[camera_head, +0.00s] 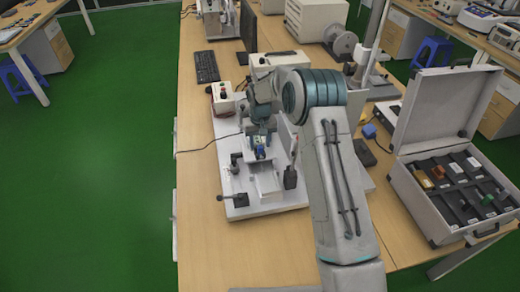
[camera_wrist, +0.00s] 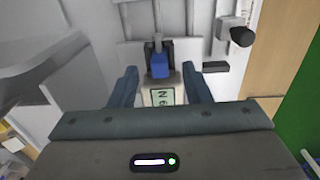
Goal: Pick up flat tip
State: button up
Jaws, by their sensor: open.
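My gripper (camera_wrist: 160,74) is open, with one blue-grey finger on each side of a small block with a bright blue part (camera_wrist: 161,69) and a pale labelled face (camera_wrist: 161,96). This block may be the flat tip; I cannot tell for sure. It stands at the white test rig (camera_head: 240,203), below a thin metal rod (camera_wrist: 157,42). A gap shows between the block and each finger. In the head view my gripper (camera_head: 261,146) is over the rig, and the blue part is small there and partly hidden.
An open grey case (camera_head: 408,203) with several small coloured parts in dark compartments lies at the right. A black knob (camera_wrist: 241,36) sticks out near the rig's edge. A control box (camera_head: 222,98) and keyboard (camera_head: 206,66) are behind the rig. The table's front (camera_head: 222,245) is clear.

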jog(key=shift+f, duration=0.6)
grip_shut()
jog(key=shift+r, duration=0.15)
